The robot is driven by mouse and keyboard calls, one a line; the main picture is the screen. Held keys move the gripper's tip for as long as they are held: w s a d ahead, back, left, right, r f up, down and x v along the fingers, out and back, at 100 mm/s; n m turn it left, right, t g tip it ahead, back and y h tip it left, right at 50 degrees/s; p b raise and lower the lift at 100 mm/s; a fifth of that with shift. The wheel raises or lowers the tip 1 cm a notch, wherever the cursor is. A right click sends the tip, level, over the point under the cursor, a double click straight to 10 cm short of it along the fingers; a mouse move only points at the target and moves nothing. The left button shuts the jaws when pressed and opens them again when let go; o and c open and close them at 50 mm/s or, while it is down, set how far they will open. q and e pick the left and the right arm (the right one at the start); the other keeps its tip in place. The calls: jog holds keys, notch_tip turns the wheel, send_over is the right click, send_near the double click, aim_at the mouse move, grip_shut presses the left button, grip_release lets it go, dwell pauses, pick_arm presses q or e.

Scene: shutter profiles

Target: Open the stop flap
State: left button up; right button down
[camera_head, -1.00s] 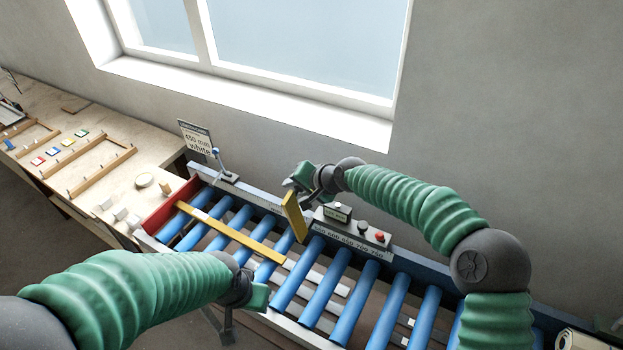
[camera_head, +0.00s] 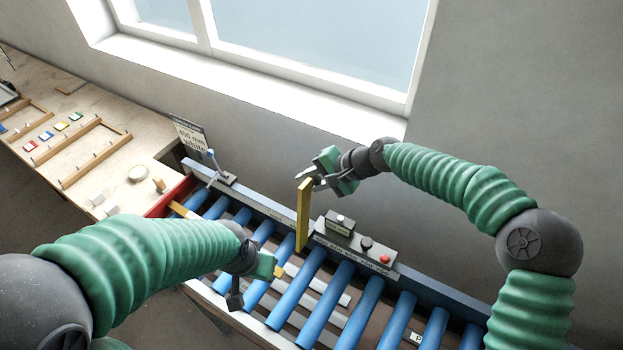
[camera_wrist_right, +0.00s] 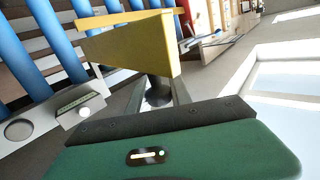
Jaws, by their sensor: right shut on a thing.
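The stop flap (camera_head: 302,218) is a yellow plate standing nearly upright at the far side of the roller conveyor. My right gripper (camera_head: 312,182) is shut on its upper part; in the right wrist view the flap (camera_wrist_right: 135,45) fills the space ahead of the fingers (camera_wrist_right: 157,92). A long yellow bar (camera_head: 181,209) lies across the rollers, mostly hidden behind my left arm. My left gripper (camera_head: 257,278) is low over the near side of the rollers, close to the bar's near end; its fingers are too hidden to tell their state.
A control box (camera_head: 350,240) with a red button and a small display sits on the rear rail, right of the flap. Blue rollers (camera_head: 335,300) run to the right. A sign (camera_head: 190,135) stands at the far left, beside a wooden bench (camera_head: 85,165) with frames and coloured pieces.

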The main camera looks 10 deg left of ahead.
aim_at(319, 177)
jog(key=shift+s+a+f, duration=0.1)
jog(key=shift+s+a, duration=0.05)
jog(key=shift+a, duration=0.4)
jog(key=c, duration=1.2)
grip_release()
jog(key=shift+a+f, duration=0.1)
jog(key=shift+a, duration=0.95)
jog(key=shift+o, duration=0.2)
jog(key=d+r+b, duration=0.1)
jog(key=d, duration=0.1)
jog(key=d+r+b, duration=0.1)
jog(key=d, duration=0.1)
jog(key=d+r+b, duration=0.1)
jog(key=d+r, duration=0.1)
jog(key=shift+s+d, duration=0.15)
pick_arm(q)
notch_tip(319, 177, down, 7)
jog(key=a+b, duration=0.1)
jog(key=b, duration=0.2)
jog(key=shift+a+r, duration=0.2)
pick_arm(e)
jog(key=a+r+v, duration=0.1)
jog(key=v, duration=0.9)
